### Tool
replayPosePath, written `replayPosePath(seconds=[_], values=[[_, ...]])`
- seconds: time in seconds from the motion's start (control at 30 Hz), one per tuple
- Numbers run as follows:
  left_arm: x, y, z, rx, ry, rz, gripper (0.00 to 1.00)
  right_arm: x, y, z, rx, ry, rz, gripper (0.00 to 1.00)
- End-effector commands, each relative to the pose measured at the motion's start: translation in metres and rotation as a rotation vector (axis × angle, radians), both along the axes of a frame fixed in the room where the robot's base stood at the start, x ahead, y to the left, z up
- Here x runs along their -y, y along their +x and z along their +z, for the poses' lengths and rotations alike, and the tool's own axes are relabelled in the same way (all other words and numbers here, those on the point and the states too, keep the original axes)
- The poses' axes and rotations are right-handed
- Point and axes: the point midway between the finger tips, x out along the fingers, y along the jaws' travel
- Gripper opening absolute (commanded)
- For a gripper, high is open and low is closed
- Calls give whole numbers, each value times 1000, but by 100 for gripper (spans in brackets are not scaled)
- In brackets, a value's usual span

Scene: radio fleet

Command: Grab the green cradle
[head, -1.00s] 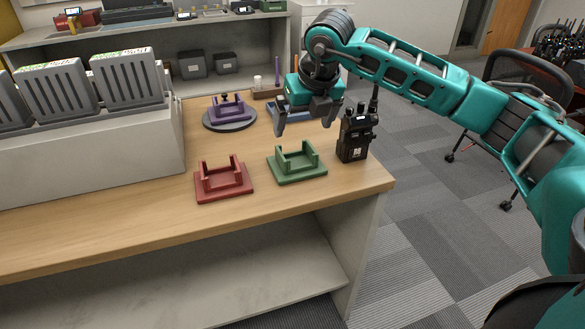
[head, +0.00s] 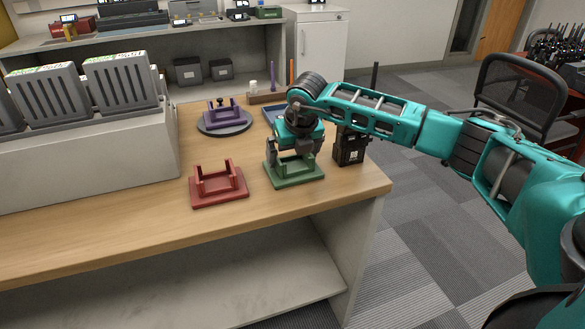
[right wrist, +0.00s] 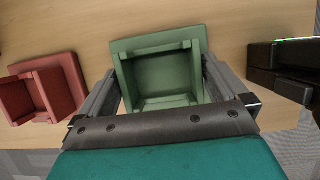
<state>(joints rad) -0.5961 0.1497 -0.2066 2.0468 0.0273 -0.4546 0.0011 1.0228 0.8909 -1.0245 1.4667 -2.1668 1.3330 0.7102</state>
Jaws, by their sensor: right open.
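The green cradle (head: 295,176) sits on the wooden table near its right end, with a square base and raised walls. In the right wrist view the green cradle (right wrist: 161,77) lies between the two fingers. My right gripper (head: 293,158) is open and low over the cradle, with one finger at each side of it. The wrist view shows the right gripper (right wrist: 160,85) with the fingers apart. I cannot tell whether they touch the cradle. My left gripper is not in view.
A red cradle (head: 218,187) stands to the left of the green one. A black radio (head: 350,148) stands close on the right. A purple cradle (head: 222,112) sits on a round grey stand (head: 224,126) behind. The table front is clear.

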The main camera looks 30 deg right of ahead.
Motion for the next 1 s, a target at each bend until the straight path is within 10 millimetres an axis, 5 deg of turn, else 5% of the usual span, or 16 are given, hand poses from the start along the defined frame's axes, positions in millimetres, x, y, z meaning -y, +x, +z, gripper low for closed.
replayPosePath(seconds=[0.27,1.0], values=[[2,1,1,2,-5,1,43,1,2,-4,1,0,0,100],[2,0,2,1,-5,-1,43,1,2,-3,1,1,-1,30]])
